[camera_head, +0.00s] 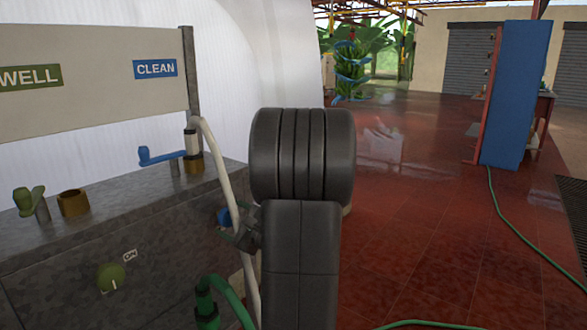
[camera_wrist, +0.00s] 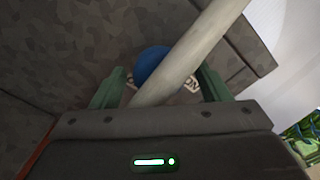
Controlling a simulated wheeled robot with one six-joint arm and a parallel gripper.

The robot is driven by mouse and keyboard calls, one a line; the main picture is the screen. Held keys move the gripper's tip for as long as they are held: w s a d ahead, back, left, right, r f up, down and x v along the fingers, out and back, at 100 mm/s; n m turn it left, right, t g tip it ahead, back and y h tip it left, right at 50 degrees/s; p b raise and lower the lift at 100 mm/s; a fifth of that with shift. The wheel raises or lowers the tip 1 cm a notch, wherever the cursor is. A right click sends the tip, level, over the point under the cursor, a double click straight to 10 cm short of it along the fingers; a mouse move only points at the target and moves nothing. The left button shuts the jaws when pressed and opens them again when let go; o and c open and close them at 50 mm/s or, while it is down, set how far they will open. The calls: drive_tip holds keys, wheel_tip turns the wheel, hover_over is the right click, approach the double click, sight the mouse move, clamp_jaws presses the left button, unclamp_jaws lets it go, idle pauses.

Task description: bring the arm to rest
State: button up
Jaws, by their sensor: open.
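My arm (camera_head: 300,245) stands in the middle of the head view as dark, thick links. It hides most of my gripper there. In the wrist view my gripper (camera_wrist: 160,82) is open, with one green finger on each side. A blue knob (camera_wrist: 150,62) on the grey panel shows between the fingers. It also shows in the head view (camera_head: 223,217), just left of my arm. A pale hose (camera_wrist: 190,50) crosses the wrist view diagonally in front of the knob. I cannot tell whether the hose touches the fingers.
The grey tank (camera_head: 170,255) stands close at left, with a green knob (camera_head: 111,277), a blue lever (camera_head: 160,156) and a green lever (camera_head: 28,200). The pale hose (camera_head: 222,160) hangs beside my arm. Red floor (camera_head: 420,200) is open at right, crossed by a green hose (camera_head: 510,230).

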idle(0.3)
drive_tip(key=p+v, duration=0.3)
drive_tip(key=v, duration=1.1)
drive_tip(key=b+x, duration=0.3)
drive_tip(key=x, duration=1.1)
drive_tip(key=shift+a+f, duration=0.1)
drive_tip(key=shift+a, duration=0.1)
drive_tip(key=shift+d+r+m+p, duration=0.2)
drive_tip(key=shift+r+m+p, duration=0.3)
drive_tip(key=shift+p, duration=0.7)
drive_tip(key=m+p, duration=0.3)
drive_tip(key=p, duration=0.2)
drive_tip(key=shift+f+m, duration=0.2)
drive_tip(key=shift+m, duration=0.2)
drive_tip(key=m+p, duration=0.4)
drive_tip(key=p, duration=0.1)
drive_tip(key=shift+s, duration=0.1)
drive_tip(key=v, duration=0.8)
drive_tip(key=shift+s+f, duration=0.15)
drive_tip(key=shift+f, duration=0.1)
drive_tip(key=shift+d, duration=0.1)
